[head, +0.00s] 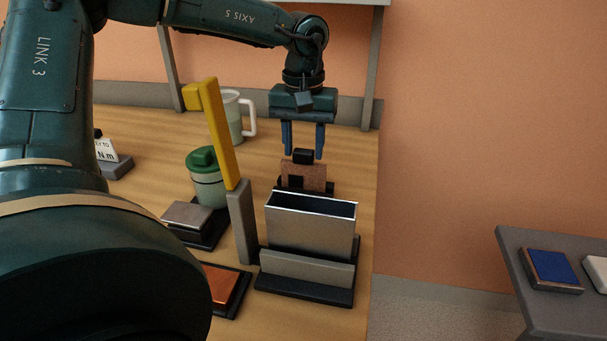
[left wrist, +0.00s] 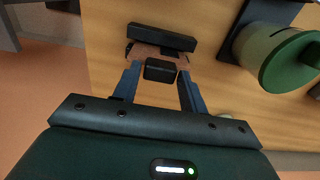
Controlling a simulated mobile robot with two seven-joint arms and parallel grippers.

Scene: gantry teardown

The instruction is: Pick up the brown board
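The brown board (head: 312,177) stands upright in a dark holder (head: 322,190) near the right edge of the wooden table, behind the metal bin. A black block (head: 303,156) sits at its top edge. My left gripper (head: 304,154) is open, its two blue fingers pointing down above the board. In the left wrist view the fingers (left wrist: 160,80) are apart, with the black block (left wrist: 160,70) between them and the brown board (left wrist: 144,50) just beyond. I cannot tell whether the fingers touch it. My right gripper is not in view.
A metal bin (head: 310,226) stands in front of the board. A yellow upright bar (head: 223,135) on a grey post (head: 242,222) stands left of it. A green-lidded jar (head: 207,180) and a jug (head: 233,118) are farther left. A grey side table (head: 507,248) is at right.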

